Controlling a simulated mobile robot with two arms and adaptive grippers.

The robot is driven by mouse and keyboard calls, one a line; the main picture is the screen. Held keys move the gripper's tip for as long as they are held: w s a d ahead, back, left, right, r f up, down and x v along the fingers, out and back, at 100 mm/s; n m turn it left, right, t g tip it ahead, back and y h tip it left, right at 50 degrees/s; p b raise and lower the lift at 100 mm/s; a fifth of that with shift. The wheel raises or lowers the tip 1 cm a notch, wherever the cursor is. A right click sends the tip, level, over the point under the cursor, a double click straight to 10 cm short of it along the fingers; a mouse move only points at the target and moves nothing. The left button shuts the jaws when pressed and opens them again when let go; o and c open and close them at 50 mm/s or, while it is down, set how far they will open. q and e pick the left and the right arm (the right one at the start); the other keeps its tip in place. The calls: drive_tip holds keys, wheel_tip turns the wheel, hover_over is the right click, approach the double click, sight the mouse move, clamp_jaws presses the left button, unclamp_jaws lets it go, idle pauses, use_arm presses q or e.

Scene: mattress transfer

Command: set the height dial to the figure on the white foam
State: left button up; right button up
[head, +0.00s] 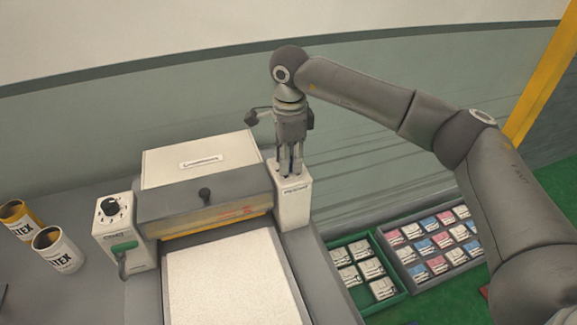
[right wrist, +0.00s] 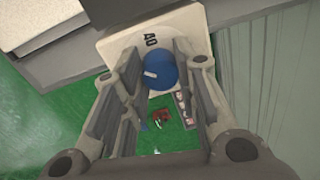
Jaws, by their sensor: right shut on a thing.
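My right gripper (head: 290,170) points down onto the top of the white post (head: 293,205) at the machine's right side. In the right wrist view its fingers (right wrist: 160,85) are shut on a round blue dial (right wrist: 161,69). The dial has a short white mark pointing left in that view. A black figure that looks like 40 (right wrist: 150,40) is printed on the white top beside the dial; other figures are hidden. The white foam (head: 235,282) lies flat on the machine bed, cut off by the lower edge; I see no readable figure on it. My left gripper is not in view.
A green tray (head: 358,252) and a grey tray (head: 420,215) of small packets lie at the right, below my right arm.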

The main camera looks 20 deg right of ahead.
drive_tip(key=shift+w+n+b, duration=0.1)
drive_tip(key=shift+n+b, duration=0.5)
drive_tip(key=shift+n, duration=0.4)
drive_tip(key=shift+r, duration=0.1)
drive_tip(key=o, duration=1)
drive_tip(key=shift+c, duration=0.2)
drive_tip(key=shift+o, duration=0.5)
wheel_tip(320, 180, up, 12)
drive_tip(key=shift+s, duration=0.3)
drive_tip(key=shift+d, duration=0.1)
